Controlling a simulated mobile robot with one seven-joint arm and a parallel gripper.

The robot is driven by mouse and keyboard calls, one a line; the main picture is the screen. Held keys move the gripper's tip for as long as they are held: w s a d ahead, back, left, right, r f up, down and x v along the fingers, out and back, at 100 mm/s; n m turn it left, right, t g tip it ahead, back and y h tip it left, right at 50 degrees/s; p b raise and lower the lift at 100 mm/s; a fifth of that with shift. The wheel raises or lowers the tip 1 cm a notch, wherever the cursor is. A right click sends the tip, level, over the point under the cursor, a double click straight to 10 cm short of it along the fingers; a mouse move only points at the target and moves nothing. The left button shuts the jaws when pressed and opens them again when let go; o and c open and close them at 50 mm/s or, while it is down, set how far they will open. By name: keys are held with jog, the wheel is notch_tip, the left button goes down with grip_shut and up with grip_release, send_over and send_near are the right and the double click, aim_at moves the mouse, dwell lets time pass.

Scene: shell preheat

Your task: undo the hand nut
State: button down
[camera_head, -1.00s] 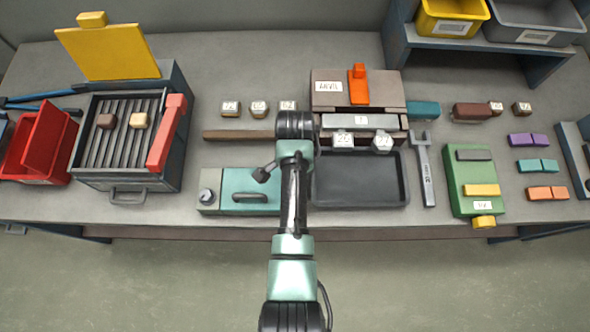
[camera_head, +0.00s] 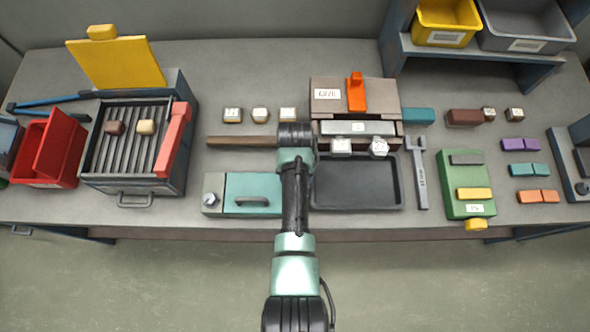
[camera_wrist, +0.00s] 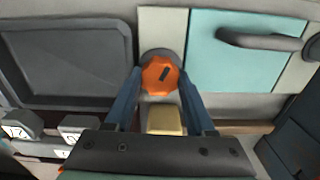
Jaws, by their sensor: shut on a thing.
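The hand nut (camera_wrist: 160,76) is an orange, lobed knob with a dark slanted mark on top and a grey round base behind it. In the wrist view it sits on a pale strip beside the teal plate (camera_wrist: 240,70) with a dark handle. My gripper (camera_wrist: 161,82) is shut on the nut, one blue finger on each side. A tan block (camera_wrist: 165,120) shows between the fingers, nearer the palm. In the head view my arm hides the nut and fingers; the teal plate (camera_head: 240,186) lies just left of my arm.
A dark tray (camera_head: 355,185) is right of my arm, with small numbered blocks (camera_head: 342,146) at its back edge. A wrench (camera_head: 420,175) and green box (camera_head: 467,190) lie further right. A slotted grill box (camera_head: 135,185) and red bin (camera_head: 45,160) stand left.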

jog(key=n, duration=0.4)
jog(key=shift+n+p, duration=0.4)
jog(key=shift+n, duration=0.3)
jog(key=shift+c, duration=1.2)
grip_release()
jog(key=shift+r, duration=0.1)
notch_tip(320, 180, up, 13)
jog(key=shift+b, duration=0.4)
